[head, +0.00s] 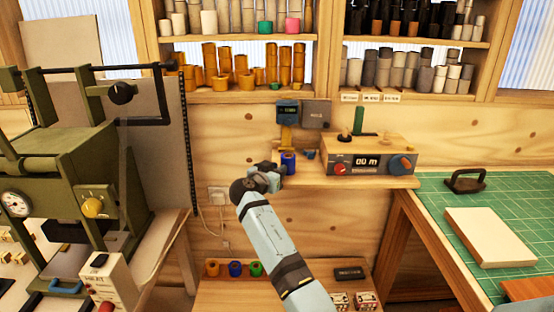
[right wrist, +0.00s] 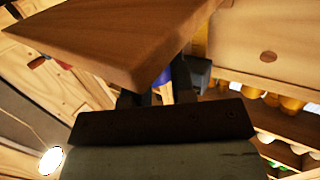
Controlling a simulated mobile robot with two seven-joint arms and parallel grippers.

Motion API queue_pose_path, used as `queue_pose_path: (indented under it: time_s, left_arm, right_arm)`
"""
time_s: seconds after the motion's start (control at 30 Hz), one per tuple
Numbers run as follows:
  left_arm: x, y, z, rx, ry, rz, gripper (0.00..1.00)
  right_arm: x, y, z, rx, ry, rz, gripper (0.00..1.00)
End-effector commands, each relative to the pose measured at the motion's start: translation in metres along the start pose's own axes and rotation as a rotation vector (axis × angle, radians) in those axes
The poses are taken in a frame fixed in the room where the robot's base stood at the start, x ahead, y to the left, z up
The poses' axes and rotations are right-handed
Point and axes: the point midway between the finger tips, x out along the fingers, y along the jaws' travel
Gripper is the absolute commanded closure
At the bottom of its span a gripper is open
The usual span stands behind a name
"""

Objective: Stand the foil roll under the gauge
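A blue foil roll (head: 288,163) is upright at the left end of the wooden wall shelf (head: 350,181), below the blue gauge (head: 288,112). My right gripper (head: 279,170) reaches up to it from the front left. The shelf board hides part of the roll and the fingertips. I cannot tell whether the roll's base touches the shelf. My left gripper is out of view.
A box with a display (head: 368,163) sits on the shelf to the right. Orange (head: 212,268), blue (head: 235,268) and green (head: 255,268) rolls stand on the low bench. A green press (head: 75,165) is at left, a cutting mat (head: 440,215) at right.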

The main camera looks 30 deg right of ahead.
Motion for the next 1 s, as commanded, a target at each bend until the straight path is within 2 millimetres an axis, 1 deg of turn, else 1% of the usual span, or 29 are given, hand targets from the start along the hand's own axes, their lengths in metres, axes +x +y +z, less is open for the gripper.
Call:
queue_pose_path:
  time_s: [0.2, 0.57, 1.0]
  left_arm:
    - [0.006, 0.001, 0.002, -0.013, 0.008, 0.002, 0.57]
    - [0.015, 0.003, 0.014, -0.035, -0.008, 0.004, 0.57]
    - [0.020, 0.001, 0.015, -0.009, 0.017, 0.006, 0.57]
  right_arm:
    - [0.009, -0.005, 0.001, 0.000, 0.000, 0.000, 0.77]
    - [0.023, -0.014, 0.000, 0.000, 0.000, 0.001, 0.77]
    - [0.040, -0.024, -0.002, 0.002, 0.000, 0.001, 0.77]
